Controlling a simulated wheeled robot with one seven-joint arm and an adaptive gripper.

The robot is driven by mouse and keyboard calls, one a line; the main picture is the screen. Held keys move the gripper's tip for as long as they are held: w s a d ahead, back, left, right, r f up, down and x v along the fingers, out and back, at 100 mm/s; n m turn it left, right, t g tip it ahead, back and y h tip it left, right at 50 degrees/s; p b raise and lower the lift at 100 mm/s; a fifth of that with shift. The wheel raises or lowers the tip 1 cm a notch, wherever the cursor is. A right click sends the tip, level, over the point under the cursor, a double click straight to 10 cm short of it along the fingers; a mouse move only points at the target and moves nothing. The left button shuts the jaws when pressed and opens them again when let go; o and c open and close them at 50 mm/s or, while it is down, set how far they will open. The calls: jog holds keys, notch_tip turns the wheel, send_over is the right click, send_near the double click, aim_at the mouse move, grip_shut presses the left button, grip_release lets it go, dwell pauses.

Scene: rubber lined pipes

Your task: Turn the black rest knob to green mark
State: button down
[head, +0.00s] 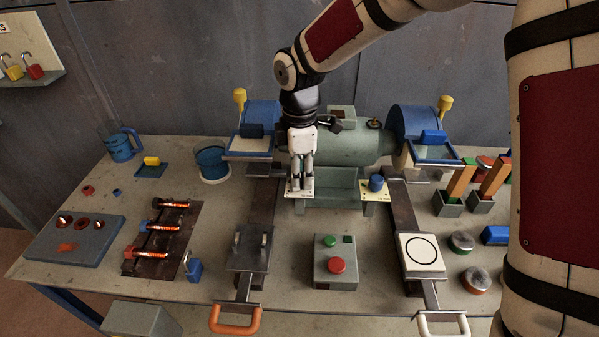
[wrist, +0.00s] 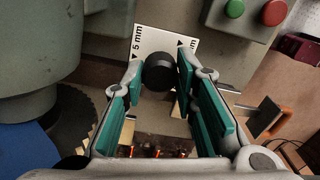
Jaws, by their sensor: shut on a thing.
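The black rest knob (wrist: 158,72) shows in the wrist view as a round dark cap between my fingertips. My gripper (head: 299,188) points down at the left rest of the bench grinder and is shut on this knob. It also shows in the wrist view (wrist: 160,76), with a fingertip on each side of the knob. Beneath the knob is a white plate (wrist: 146,43) with black triangles and "5 mm" lettering, partly covered. I cannot see a green mark on this plate. In the head view my fingers hide the knob.
The grinder (head: 345,148) stands behind my gripper, with blue wheel guards on both sides. A blue knob (head: 376,183) sits on the right rest's plate. A button box (head: 335,262) stands in front, between two rails. An orange handle (head: 235,320) ends the left rail.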

dwell(0.3)
jog(key=c, duration=1.3)
grip_release()
jog(key=shift+r, duration=0.1)
notch_tip(320, 180, up, 12)
jog(key=shift+f, duration=0.1)
